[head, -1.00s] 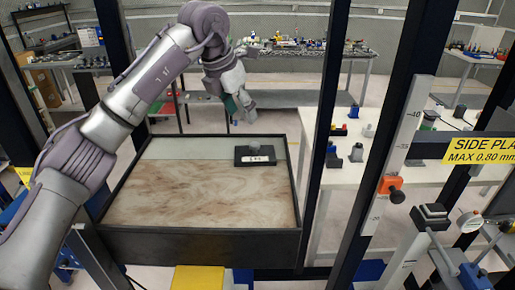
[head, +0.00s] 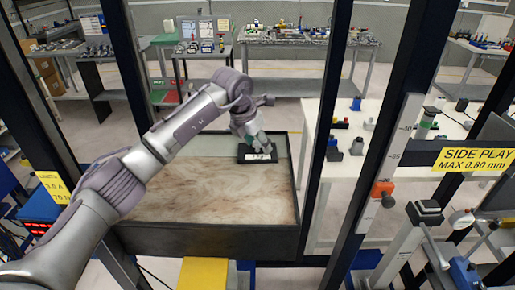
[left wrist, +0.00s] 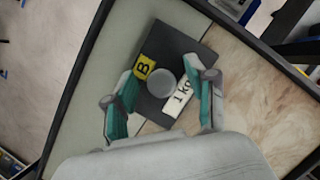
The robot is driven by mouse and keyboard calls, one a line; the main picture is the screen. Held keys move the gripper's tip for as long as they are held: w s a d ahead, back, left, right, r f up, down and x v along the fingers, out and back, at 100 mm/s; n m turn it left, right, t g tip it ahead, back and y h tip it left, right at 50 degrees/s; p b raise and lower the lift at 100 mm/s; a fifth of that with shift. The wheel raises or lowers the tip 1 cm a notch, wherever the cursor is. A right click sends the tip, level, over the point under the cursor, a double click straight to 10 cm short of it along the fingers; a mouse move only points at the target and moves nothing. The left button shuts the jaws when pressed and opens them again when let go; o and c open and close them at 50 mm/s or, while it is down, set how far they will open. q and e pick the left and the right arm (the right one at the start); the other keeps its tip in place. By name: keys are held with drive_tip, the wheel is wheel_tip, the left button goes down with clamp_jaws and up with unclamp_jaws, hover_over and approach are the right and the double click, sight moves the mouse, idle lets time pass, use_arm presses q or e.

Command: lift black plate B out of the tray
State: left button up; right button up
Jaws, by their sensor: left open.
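Black plate B (left wrist: 186,52) lies flat in the tray, with a round grey knob (left wrist: 161,82) on top, a yellow "B" label and a white label that reads "1 k" before it is cut off. In the head view the plate (head: 243,153) is near the tray's far right corner, partly hidden by my gripper. The black-walled tray (head: 215,240) has a pale strip and a brown marbled floor. My left gripper (left wrist: 163,98) is open over the plate, its teal-padded fingers on either side of the knob. It also shows in the head view (head: 261,146). My right gripper is not in view.
A dark upright post (head: 325,120) stands just right of the tray. Beyond it is a white table (head: 350,175) with small parts. A gauge stand (head: 425,212) is at the right. Workbenches (head: 300,85) stand behind. The tray's front floor is clear.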

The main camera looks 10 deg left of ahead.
use_arm(q)
clamp_jaws()
idle(0.3)
drive_tip(key=shift+r, duration=0.1)
